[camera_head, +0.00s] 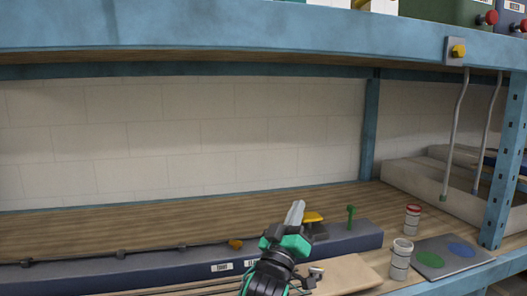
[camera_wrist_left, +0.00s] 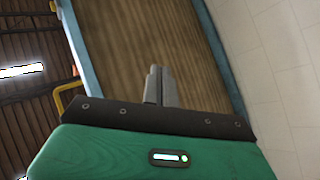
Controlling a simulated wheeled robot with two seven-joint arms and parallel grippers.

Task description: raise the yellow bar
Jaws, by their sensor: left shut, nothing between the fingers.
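A yellow piece (camera_head: 313,217), flat-topped, shows just right of my left fingertips, on a dark blue-grey box on the lower shelf. I cannot tell if it is the bar. In the left wrist view a bent yellow bar (camera_wrist_left: 60,98) stands at the outer blue edge of the upper board, left of the fingers and apart from them. Another yellow piece (camera_head: 361,4) is cut off at the top of the head view. My left gripper (camera_head: 295,212), green and black with grey fingers, is shut and empty, pointing up; its fingers (camera_wrist_left: 159,85) show together. My right gripper is out of view.
The blue upper shelf beam (camera_head: 250,30) spans above the gripper. The dark box (camera_head: 350,240) bears an orange knob (camera_head: 236,244) and a green peg (camera_head: 351,214). Two white jars stand right, beside a grey plate (camera_head: 432,264). Rods (camera_head: 455,130) hang at right.

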